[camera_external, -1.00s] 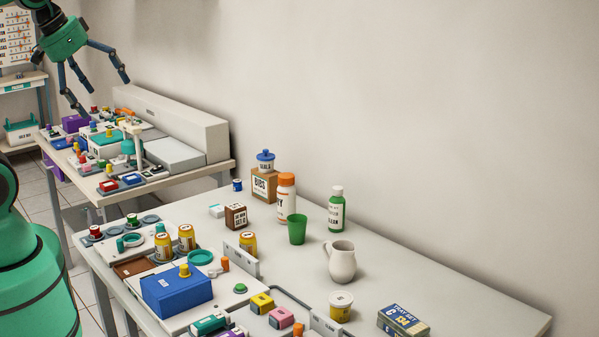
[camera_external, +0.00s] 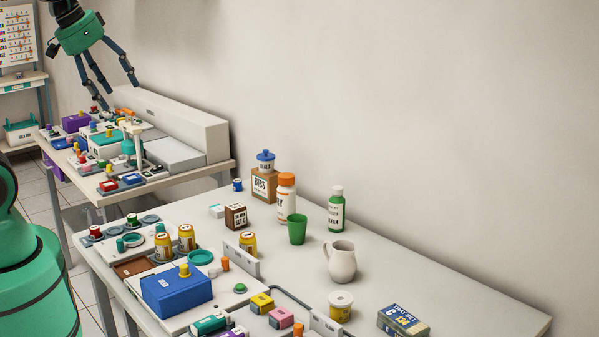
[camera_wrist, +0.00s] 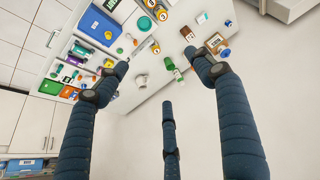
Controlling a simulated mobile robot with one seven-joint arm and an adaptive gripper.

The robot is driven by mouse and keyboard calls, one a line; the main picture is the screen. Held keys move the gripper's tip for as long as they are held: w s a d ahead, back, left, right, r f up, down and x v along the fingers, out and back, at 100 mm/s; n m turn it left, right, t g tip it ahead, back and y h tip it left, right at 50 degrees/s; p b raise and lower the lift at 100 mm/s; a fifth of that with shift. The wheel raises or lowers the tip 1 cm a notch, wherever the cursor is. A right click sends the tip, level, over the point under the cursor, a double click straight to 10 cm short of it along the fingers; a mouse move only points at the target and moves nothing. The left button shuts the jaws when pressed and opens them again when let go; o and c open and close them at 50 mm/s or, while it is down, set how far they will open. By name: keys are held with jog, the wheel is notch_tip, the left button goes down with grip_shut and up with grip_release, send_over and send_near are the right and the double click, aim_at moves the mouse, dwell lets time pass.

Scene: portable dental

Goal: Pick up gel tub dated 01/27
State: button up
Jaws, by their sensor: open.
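Several yellow tubs stand on the near table. Two yellow tubs, one (camera_external: 163,247) left of the other (camera_external: 187,238), stand by the blue box, a third yellow tub (camera_external: 248,243) is by a low grey divider, and a white-lidded yellow tub (camera_external: 340,308) is nearer the front. Their dates are too small to read, so I cannot tell which says 01/27. My gripper (camera_external: 118,94) is open and empty, high over the far table's end, well away from these tubs. In the wrist view its spread fingers (camera_wrist: 160,78) show the tabletop beyond, with yellow tubs (camera_wrist: 160,14) near the top edge.
A blue box (camera_external: 176,293), green cup (camera_external: 297,230), white jug (camera_external: 342,262), orange-capped bottle (camera_external: 286,200) and green bottle (camera_external: 336,210) crowd the near table. A long grey unit (camera_external: 172,122) backs the far table. The near table's right side is mostly bare, against the wall.

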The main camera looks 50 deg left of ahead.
jog(key=w+d+f+g+b, duration=0.1)
jog(key=w+d, duration=0.4)
jog(key=w, duration=0.2)
jog(key=w+d+f+g, duration=0.1)
jog(key=w+d, duration=0.3)
jog(key=w, duration=0.2)
jog(key=g+b, duration=0.2)
jog(key=g, duration=0.1)
send_over(342, 298)
notch_tip(342, 298, down, 30)
jog(key=shift+f, duration=0.1)
jog(key=shift+f, duration=0.15)
jog(key=shift+a+f+b, duration=0.1)
jog(key=shift+f+b, duration=0.9)
jog(key=shift+f, duration=3.15)
jog(key=shift+f, duration=0.1)
